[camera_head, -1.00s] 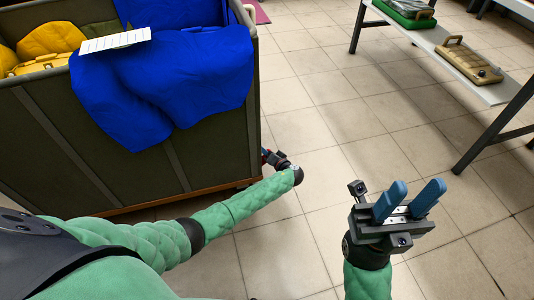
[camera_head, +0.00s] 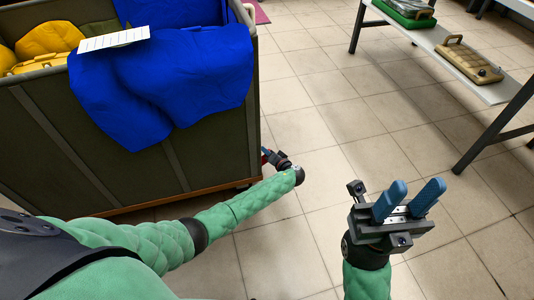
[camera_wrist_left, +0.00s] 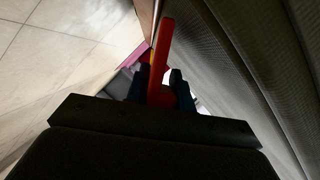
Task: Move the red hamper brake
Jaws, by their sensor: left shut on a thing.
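The red hamper brake (camera_wrist_left: 161,62) shows in the left wrist view as an upright red bar between the dark fingers of my left gripper (camera_wrist_left: 160,88). That gripper is shut on it. In the head view my left gripper (camera_head: 272,158) is low beside the hamper's right corner, and its fingers are mostly hidden there. The hamper (camera_head: 100,150) is a large dark green-grey bin with a wooden base edge, and its side wall fills the right of the wrist view. My right gripper (camera_head: 408,203) is open and empty above the floor, with two blue fingers apart.
A blue bagged comforter (camera_head: 165,85) hangs over the hamper's near wall with a white card (camera_head: 114,40) on top. Yellow bags (camera_head: 48,42) lie inside. A low shelf (camera_head: 440,45) at the right carries a green case and a tan case. The tiled floor between is clear.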

